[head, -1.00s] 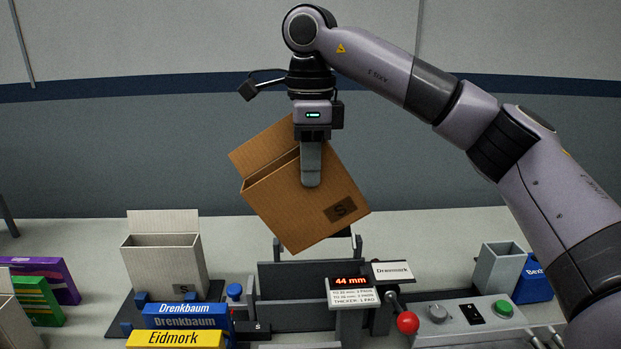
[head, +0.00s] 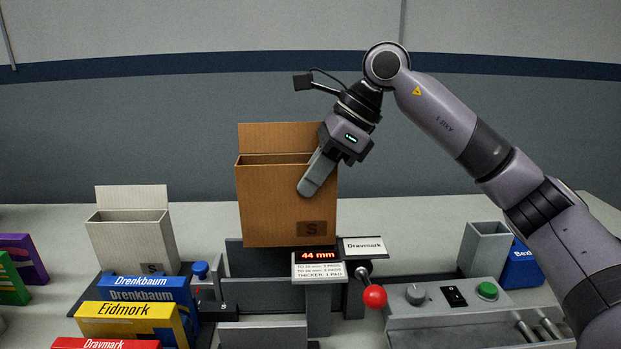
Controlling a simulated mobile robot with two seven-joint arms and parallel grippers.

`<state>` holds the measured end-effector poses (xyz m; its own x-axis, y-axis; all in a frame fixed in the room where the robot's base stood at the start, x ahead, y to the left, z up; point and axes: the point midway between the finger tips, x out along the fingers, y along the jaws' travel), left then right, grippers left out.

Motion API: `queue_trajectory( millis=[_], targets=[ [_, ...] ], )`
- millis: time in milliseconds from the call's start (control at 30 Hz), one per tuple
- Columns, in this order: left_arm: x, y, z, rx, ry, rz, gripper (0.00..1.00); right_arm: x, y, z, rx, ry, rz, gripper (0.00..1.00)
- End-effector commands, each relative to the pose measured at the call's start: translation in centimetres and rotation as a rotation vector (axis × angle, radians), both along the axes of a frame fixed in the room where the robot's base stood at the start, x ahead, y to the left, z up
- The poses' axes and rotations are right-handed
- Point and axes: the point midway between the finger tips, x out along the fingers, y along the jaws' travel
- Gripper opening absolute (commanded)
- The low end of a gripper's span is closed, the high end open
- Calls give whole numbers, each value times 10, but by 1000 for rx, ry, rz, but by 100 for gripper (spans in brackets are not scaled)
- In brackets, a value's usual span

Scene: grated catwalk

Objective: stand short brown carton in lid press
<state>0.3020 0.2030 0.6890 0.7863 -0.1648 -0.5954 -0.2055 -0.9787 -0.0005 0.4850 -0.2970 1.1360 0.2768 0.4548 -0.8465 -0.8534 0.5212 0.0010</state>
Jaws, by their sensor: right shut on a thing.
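The short brown carton (head: 270,205) is upright with its lid flap open at the top and a dark "S" label low on its front. My right gripper (head: 312,180) is shut on its right wall, one finger showing across the front face. The carton is in front of or above the grey lid press (head: 262,297), just behind the 44 mm display; whether its bottom touches the press is hidden. The press has grey plates and a lever with a red knob (head: 374,296). My left gripper is not in view.
A white open carton (head: 130,243) stands at left. Blue Drenkbaum (head: 145,292) and yellow Eidmork (head: 125,325) boxes are in front of it. A grey control panel (head: 465,302) with a green button and a grey open bin (head: 484,250) stand at right.

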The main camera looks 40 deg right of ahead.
Motion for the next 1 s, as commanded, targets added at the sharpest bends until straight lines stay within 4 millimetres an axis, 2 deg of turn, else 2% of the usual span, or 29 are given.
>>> queue_trajectory(
  millis=[233, 600, 1000],
  targets=[
    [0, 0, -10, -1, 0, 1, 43, 0, -1, -11, 5, -5, -2, 0],
    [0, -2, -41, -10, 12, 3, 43, 0, -1, -45, 5, -5, -2, 0],
    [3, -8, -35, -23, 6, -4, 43, 0, -1, -48, 5, -5, -2, 0]
  ],
)
